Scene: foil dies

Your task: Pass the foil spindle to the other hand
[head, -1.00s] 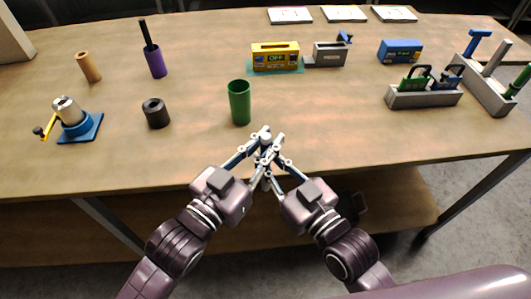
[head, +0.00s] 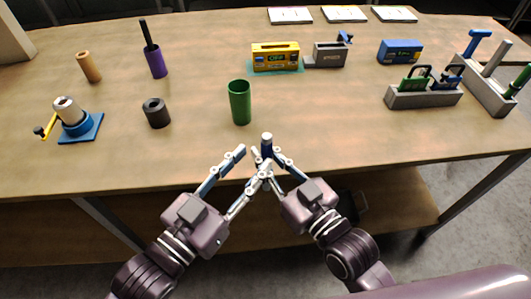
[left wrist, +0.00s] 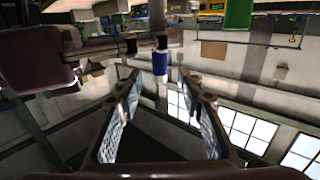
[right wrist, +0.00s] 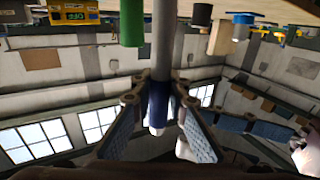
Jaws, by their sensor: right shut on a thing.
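The foil spindle (head: 267,147) stands roughly upright, with a grey shaft and a blue section. My right gripper (head: 268,157) is shut on it above the table's front edge. The right wrist view shows the fingers on either side of the spindle's blue section (right wrist: 158,105), with a white end below. My left gripper (head: 253,164) is open and empty, just left of the spindle. In the left wrist view the spindle (left wrist: 160,62) shows beyond and between the spread left fingers, apart from them.
A green cup (head: 240,104) stands on the table (head: 330,130) behind the grippers. A dark cylinder (head: 156,113) and a blue-based crank device (head: 72,120) are left. Grey racks (head: 425,98) with tools are right. The front middle is clear.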

